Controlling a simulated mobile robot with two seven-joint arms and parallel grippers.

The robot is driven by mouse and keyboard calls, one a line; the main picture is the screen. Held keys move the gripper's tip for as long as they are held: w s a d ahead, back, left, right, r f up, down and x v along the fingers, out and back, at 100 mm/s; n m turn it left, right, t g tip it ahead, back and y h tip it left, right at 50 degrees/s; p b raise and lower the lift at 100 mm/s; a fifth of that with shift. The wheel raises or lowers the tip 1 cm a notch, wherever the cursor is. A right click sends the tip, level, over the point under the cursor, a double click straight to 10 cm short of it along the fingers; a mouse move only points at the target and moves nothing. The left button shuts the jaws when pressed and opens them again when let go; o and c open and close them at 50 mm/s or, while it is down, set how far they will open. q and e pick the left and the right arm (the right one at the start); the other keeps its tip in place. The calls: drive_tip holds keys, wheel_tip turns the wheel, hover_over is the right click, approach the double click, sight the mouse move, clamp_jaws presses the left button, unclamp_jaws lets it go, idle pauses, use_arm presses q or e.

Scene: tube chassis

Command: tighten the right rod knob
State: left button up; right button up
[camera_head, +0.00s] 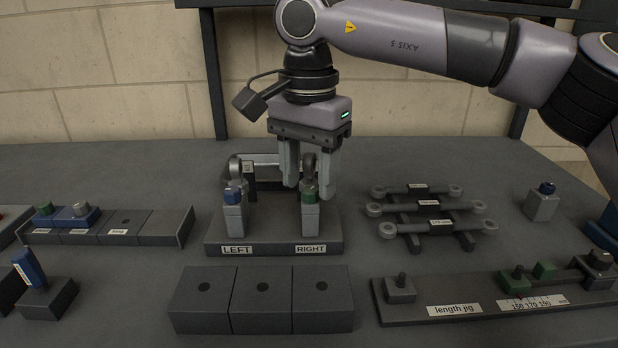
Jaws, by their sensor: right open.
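The right rod knob is the green knob (309,196) on the upright post over the RIGHT label (311,249). A grey rod end (309,161) rises above it. My right gripper (309,182) comes down from above, open, with one finger on each side of the rod end in the picture. Its fingertips reach about the height of the green knob; I cannot tell whether they touch it or sit behind it. A matching post with a blue knob (233,195) stands over the LEFT label (237,250). My left gripper is not in view.
Several rods (428,206) lie on a rack at right. A length jig (453,310) is at front right. A block with several holes (262,310) stands in front of the fixture. A tray (155,228) with blue and green parts is at left.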

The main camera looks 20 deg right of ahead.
sight(309, 190)
wheel_tip(309, 190, up, 6)
drive_tip(key=shift+f+p, duration=0.1)
drive_tip(key=shift+p, duration=0.4)
